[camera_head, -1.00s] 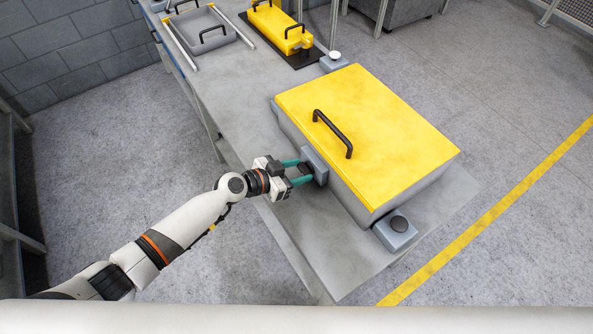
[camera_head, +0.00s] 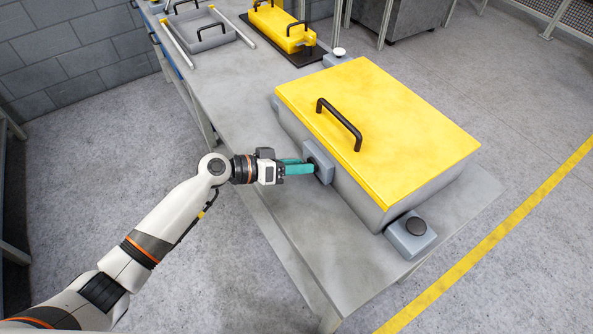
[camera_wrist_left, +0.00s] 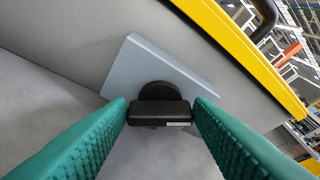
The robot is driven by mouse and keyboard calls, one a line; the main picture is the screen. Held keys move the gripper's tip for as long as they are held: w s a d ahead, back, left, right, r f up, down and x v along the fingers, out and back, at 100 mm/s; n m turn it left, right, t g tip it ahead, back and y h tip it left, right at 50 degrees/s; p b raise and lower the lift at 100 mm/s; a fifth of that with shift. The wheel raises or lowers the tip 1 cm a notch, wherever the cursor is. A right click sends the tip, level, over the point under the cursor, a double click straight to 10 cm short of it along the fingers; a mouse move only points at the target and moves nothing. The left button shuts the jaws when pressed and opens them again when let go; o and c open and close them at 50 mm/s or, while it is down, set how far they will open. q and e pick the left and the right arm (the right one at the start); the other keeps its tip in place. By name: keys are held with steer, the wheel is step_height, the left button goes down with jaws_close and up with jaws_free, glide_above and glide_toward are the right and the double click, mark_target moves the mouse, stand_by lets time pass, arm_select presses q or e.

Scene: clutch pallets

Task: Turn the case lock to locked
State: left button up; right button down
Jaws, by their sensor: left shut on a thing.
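The case (camera_head: 390,125) has a yellow lid with a black handle and a grey body, and its lid is down. On the case's near left side is a grey-blue lock plate (camera_head: 325,165), which also shows tilted in the left wrist view (camera_wrist_left: 130,70). A black lock knob (camera_wrist_left: 163,108) stands out from the plate on a round base. My left gripper (camera_head: 307,167) is shut on the knob, with one teal finger on each side of it. In the head view the fingers hide the knob, and one finger mostly covers the other. My right gripper is out of view.
The case rests on a long grey table (camera_head: 240,105). A grey block with a dark round button (camera_head: 416,226) sits at the case's near right corner. A grey tray (camera_head: 205,38) and a smaller yellow box (camera_head: 278,25) are at the far end.

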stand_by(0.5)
arm_select(q)
steer(key=o, duration=1)
steer(key=b+v, duration=0.3)
steer(key=v, duration=0.9)
steer(key=shift+a+f, duration=0.1)
steer(key=shift+f, duration=0.05)
